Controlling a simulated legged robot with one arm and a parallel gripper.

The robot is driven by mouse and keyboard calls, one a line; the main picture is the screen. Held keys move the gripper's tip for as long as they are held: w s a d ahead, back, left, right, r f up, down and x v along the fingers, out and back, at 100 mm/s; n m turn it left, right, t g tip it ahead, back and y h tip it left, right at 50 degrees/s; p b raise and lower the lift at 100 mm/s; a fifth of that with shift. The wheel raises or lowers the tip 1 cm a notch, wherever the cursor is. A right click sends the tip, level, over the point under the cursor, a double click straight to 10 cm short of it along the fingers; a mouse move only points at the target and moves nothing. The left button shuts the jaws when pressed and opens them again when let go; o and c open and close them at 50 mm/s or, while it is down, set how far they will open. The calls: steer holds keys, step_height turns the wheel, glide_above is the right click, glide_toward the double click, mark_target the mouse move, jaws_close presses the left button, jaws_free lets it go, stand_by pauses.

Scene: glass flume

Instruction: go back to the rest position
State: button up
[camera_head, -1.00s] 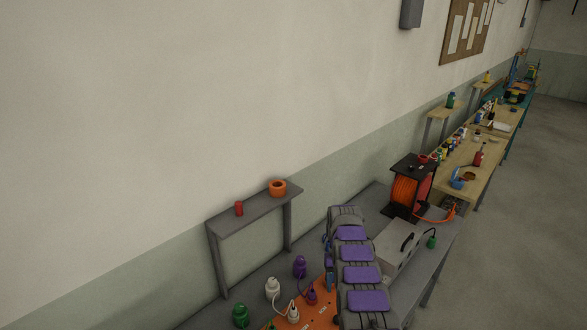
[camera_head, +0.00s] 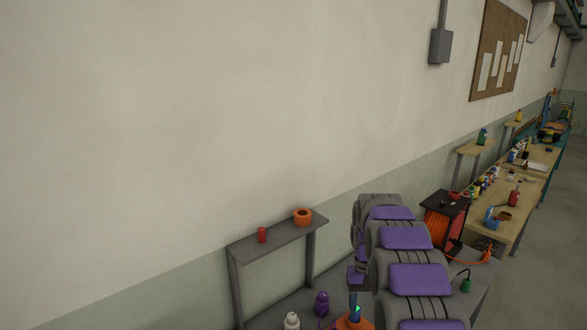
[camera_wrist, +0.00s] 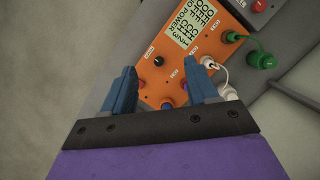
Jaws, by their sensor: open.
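Beyond the fingers lies an orange panel (camera_wrist: 153,68) with labels, a black knob (camera_wrist: 158,61) and several sockets. A green plug (camera_wrist: 262,60) on a cord joins the panel. A white plug (camera_wrist: 222,77) sits close beside the right finger.
A small grey shelf (camera_head: 272,241) carries a red cylinder (camera_head: 262,235) and an orange ring (camera_head: 302,217). A cable reel (camera_head: 440,219) stands right of my arm. White (camera_head: 291,321) and purple (camera_head: 321,303) bottle-shaped things stand on the bench.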

steer(key=s+a+r+b, duration=0.2)
steer(key=s+r+b, duration=0.15)
steer(key=s, duration=0.65)
steer(key=s+a+f+b, duration=0.1)
steer(key=s+f+b, duration=0.1)
steer(key=s, duration=1.3)
steer(key=s+a+f+t+b, duration=0.1)
steer(key=s+f+b, duration=0.2)
steer(key=s, duration=1.3)
steer(key=shift+a+t, duration=0.3)
steer(key=shift+a, duration=0.05)
